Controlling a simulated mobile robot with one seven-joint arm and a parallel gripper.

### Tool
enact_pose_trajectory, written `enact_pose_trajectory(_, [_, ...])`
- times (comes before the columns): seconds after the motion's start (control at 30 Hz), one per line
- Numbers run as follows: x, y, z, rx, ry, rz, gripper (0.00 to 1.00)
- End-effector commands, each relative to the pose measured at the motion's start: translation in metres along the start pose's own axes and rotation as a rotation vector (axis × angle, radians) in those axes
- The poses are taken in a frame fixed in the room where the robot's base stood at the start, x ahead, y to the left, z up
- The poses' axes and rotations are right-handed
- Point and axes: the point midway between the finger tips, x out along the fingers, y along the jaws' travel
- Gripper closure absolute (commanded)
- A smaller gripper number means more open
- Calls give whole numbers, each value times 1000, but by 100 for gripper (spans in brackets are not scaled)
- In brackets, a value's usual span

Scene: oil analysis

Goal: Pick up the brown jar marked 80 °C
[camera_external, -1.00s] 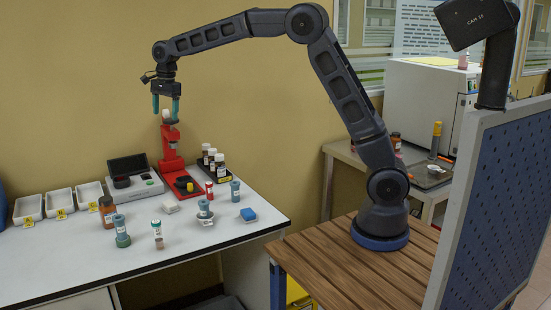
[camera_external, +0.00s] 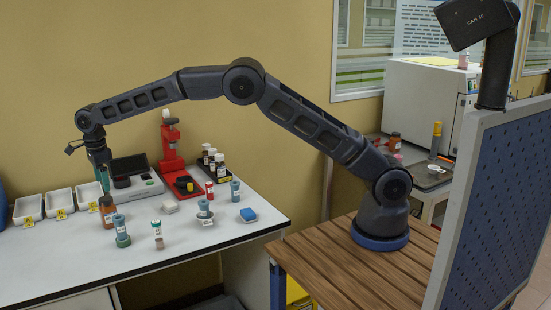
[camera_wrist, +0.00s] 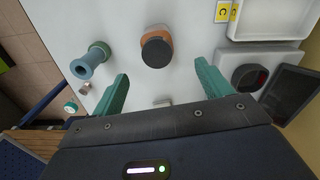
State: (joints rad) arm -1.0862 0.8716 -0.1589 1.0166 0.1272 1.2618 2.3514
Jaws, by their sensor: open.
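A brown jar with a dark cap (camera_external: 107,211) stands upright on the white bench, right of the white trays. Its marking is too small to read. In the wrist view the jar (camera_wrist: 157,50) is seen from above, beyond the fingertips and roughly in line with the gap between them. My gripper (camera_external: 103,184) is low over the bench at the jar, its green fingers partly overlapping in the external view. In the wrist view my gripper (camera_wrist: 162,75) has its fingers wide apart with nothing between them.
A blue-green flanged cylinder (camera_external: 121,229) stands close beside the jar; it also shows in the wrist view (camera_wrist: 91,61). White trays (camera_external: 60,201) with yellow labels lie to the left.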

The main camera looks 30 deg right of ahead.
Motion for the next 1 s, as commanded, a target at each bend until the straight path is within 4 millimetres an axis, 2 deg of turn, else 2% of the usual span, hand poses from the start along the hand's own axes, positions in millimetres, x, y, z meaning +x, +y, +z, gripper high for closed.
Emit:
enact_pose_trajectory(0.3, [42, 0, -1, -1, 1, 1, 22])
enact_pose_trajectory(0.57, [59, 2, 1, -1, 2, 2, 22])
enact_pose_trajectory(0.83, [94, 4, 3, -1, 1, 2, 22])
enact_pose_trajectory(1.0, [99, 4, 3, -1, 0, 1, 22])
